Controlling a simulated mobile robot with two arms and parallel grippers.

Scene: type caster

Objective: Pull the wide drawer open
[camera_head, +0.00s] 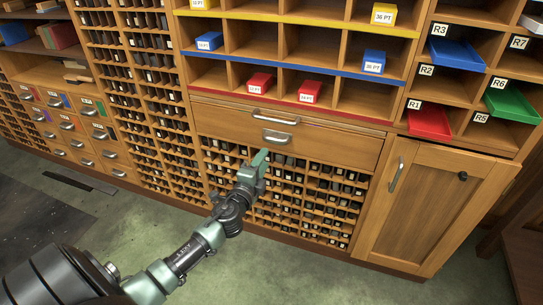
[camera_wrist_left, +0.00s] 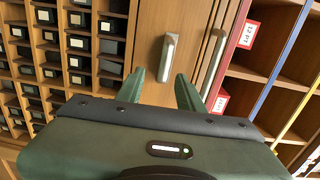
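The wide drawer (camera_head: 335,146) is a plain wooden front below the red-edged shelf and appears shut. It carries a cup-like metal handle (camera_head: 277,136), with a longer bar handle (camera_head: 275,117) just above on the slim upper strip. My left gripper (camera_head: 259,160) is just below and in front of the drawer. In the left wrist view my left gripper (camera_wrist_left: 162,90) has its two green fingers apart and empty. The cup-like handle (camera_wrist_left: 168,57) lies ahead between the finger lines, apart from them; the bar handle (camera_wrist_left: 214,58) is to its right. My right gripper is not visible.
Small dark-filled cubbies (camera_head: 300,192) lie below the drawer. A cupboard door (camera_head: 425,205) stands to the right, small labelled drawers (camera_head: 75,130) far left. Above, shelves hold red boxes (camera_head: 260,83) and blue boxes (camera_head: 374,62). Green floor (camera_head: 300,280) in front is clear.

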